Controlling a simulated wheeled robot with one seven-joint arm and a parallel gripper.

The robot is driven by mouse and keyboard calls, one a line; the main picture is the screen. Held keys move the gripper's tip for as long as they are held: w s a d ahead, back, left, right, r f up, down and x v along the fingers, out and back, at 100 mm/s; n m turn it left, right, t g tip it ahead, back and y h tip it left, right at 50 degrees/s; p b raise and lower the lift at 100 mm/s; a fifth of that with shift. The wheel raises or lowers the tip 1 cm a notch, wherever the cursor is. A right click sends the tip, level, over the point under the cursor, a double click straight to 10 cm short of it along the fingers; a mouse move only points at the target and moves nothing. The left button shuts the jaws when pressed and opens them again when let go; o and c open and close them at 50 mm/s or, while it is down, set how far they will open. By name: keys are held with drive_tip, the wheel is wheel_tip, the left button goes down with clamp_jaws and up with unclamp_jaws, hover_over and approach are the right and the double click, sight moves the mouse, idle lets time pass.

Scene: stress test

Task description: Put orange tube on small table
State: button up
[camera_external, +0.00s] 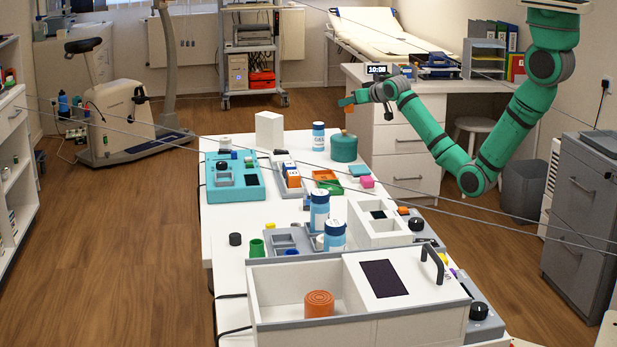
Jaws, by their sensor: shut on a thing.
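My gripper (350,101) is at the end of my green arm, in the air over the far right part of the long white table (225,235). It is shut on a small orange piece, which looks like the orange tube (349,109); only a little of it shows below the fingers. It is above and apart from the green round container (344,148). I cannot tell which surface is the small table. Another orange item, a short ribbed cylinder (318,304), sits in the open white box (275,290) at the front.
The long table holds a teal device (233,178), a white block (269,130), blue-and-white bottles (319,209) and trays. A white desk (412,140) with drawers stands behind my arm. Thin cables cross the view.

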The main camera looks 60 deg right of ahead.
drive_tip(key=s+a+f+n+y, duration=0.1)
drive_tip(key=s+a+n+y, duration=0.15)
drive_tip(key=a, duration=1.05)
drive_tip(key=s+a+f+n+y, duration=0.1)
drive_tip(key=s+a+n+y, duration=0.2)
drive_tip(key=a, duration=1)
drive_tip(key=s+a+f+n+y, duration=0.1)
drive_tip(key=s+a+f+y, duration=0.1)
drive_tip(key=a, duration=0.4)
drive_tip(key=s+a+f+n+y, duration=0.2)
drive_tip(key=s+a, duration=0.3)
drive_tip(key=a, duration=0.1)
drive_tip(key=s+a+f+n+g+y, duration=0.1)
drive_tip(key=s+a+f+n+y, duration=0.1)
drive_tip(key=s+a, duration=0.2)
drive_tip(key=shift+a+f, duration=0.1)
drive_tip(key=shift+a, duration=0.95)
drive_tip(key=shift+w+f, duration=0.1)
drive_tip(key=shift+f, duration=2.15)
drive_tip(key=o, duration=1)
drive_tip(key=shift+f, duration=0.1)
